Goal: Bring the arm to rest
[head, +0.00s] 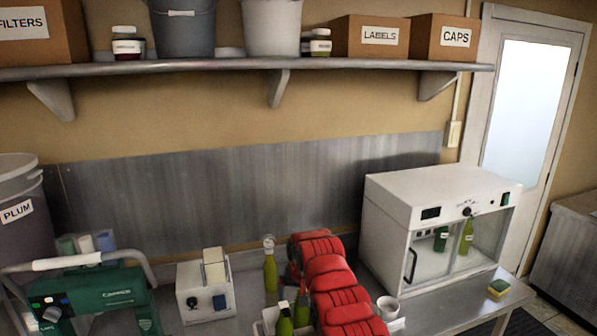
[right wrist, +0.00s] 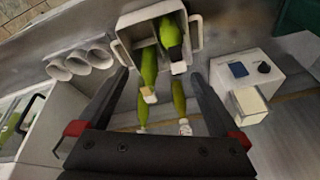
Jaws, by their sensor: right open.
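My right arm (head: 338,285) shows as red segments in the lower middle of the head view, above the bench. Its gripper (right wrist: 158,82) is open in the right wrist view, with its two dark fingers wide apart and nothing gripped between them. Below the fingers is a pale crate (right wrist: 124,32) with green bottles (right wrist: 148,66) in it. Two more green bottles stand just outside the crate; one, with a gauge-like top, shows in the head view (head: 270,272). The arm hides part of the crate in the head view. My left gripper is not in view.
A white glass-fronted cabinet (head: 405,186) stands right of my arm, with white cups (head: 388,306) before it. A small switch box (head: 204,297) and a green machine (head: 95,298) stand left. A loaded shelf (head: 240,63) runs along the wall above. A sponge (head: 498,287) lies at right.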

